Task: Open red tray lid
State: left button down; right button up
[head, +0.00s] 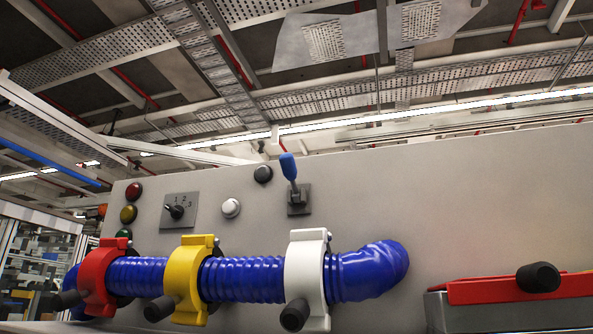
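The red tray lid (490,291) lies on top of a grey metal tray (470,316) at the lower right of the head view. It looks shut or nearly so; its right end is cut off by the picture edge. A black cylindrical knob (538,277) sticks out from the lid's front. Neither of my grippers shows in this view.
A grey panel (450,210) stands behind the tray. A blue corrugated hose (242,279) runs along it through red (97,278), yellow (187,281) and white (306,281) clamps with black knobs. A blue-handled lever (289,170), lamps and a rotary switch (177,210) sit above.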

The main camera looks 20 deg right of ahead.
aim_at(540, 280)
jog(key=k+l+u, duration=0.1)
jog(key=k+l, duration=0.15)
jog(key=l, duration=0.25)
jog(key=k+l+u, duration=0.1)
jog(key=l, duration=0.35)
jog(key=k+l+u, duration=0.1)
jog(key=k+l, duration=0.3)
jog(key=k+l+u, duration=0.15)
jog(key=l, duration=0.3)
jog(key=k, duration=0.1)
